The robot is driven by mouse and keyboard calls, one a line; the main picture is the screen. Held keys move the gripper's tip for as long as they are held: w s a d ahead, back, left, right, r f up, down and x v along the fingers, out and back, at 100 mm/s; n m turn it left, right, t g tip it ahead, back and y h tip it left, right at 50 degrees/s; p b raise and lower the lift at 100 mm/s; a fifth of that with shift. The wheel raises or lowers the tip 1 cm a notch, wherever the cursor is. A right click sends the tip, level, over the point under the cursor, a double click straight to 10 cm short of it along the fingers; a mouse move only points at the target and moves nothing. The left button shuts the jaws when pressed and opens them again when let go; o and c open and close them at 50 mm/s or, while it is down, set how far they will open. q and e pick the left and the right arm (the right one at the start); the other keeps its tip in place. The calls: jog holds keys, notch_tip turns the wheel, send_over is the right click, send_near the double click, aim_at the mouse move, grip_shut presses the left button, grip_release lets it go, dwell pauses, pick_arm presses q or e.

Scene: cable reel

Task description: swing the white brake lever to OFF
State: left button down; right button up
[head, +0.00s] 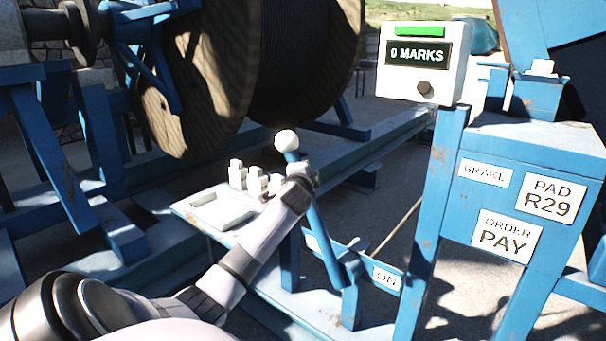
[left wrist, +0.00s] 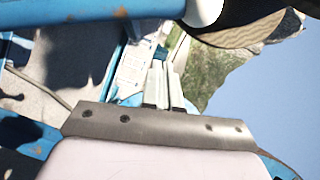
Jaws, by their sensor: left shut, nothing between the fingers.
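The brake lever is a blue bar (head: 325,237) with a white ball knob (head: 286,140) on top. It rises from a pivot on the low blue frame and leans left, away from the ON label (head: 386,279). Another label (head: 312,243) beside the bar is mostly hidden. My left gripper (head: 301,172) is at the upper part of the bar, just below the knob; I cannot tell if it touches. In the left wrist view its fingers (left wrist: 166,88) are together and empty. A white rounded thing at the top edge there looks like the knob (left wrist: 203,12). My right gripper is not in view.
A large wooden cable reel (head: 205,65) stands behind. A pale panel (head: 222,208) with several white blocks lies left of the lever. A display box (head: 423,63) reading 0 MARKS sits on a blue post at right, by a stand labelled BRAKE, PAD R29 and ORDER PAY (head: 505,236).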

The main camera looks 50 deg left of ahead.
pick_arm(q)
jog(key=shift+v, duration=1.5)
jog(key=shift+r, duration=0.1)
jog(key=s+d+f+m+h, duration=0.15)
jog(key=d+f+h, duration=0.25)
jog(key=d+f, duration=0.65)
jog(key=s+d+f+n+h, duration=0.1)
jog(key=s+d+f+h, duration=0.25)
jog(key=d+f, duration=0.65)
jog(key=s+d+f+n+h, duration=0.2)
jog(key=s+d+f, duration=0.3)
jog(key=s+d, duration=0.4)
jog(key=s+d+f+n+g+h, duration=0.1)
jog(key=s+d+f+h, duration=0.3)
jog(key=s+d, duration=0.5)
jog(key=d+f+n, duration=0.1)
jog(key=d+f, duration=0.1)
jog(key=d, duration=0.2)
jog(key=shift+s+n+h, duration=0.35)
